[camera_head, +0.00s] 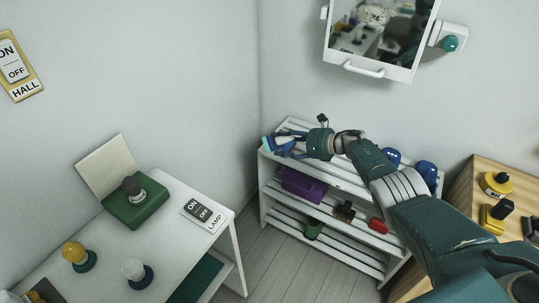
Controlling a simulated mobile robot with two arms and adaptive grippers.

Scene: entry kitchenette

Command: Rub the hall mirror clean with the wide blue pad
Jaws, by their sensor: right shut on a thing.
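The hall mirror (376,38) hangs on the right wall in a white frame with a white handle at its bottom edge. It reflects part of the room, with pale blotches near its top. My right arm comes in from the right, and its dark green gripper (298,139) is over the left end of the white rack, below and left of the mirror. The right gripper is shut on a blue thing, seemingly the wide blue pad (279,145); fingers partly hide it. Whether it touches the rack is unclear. My left gripper is not in view.
The slatted white rack (281,224) holds blue shoes (426,174), a purple box (304,186) and small items. A white table (165,222) stands left, a wooden cabinet (483,167) right. A green-knobbed wall fitting (449,42) adjoins the mirror. Wall below the mirror is clear.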

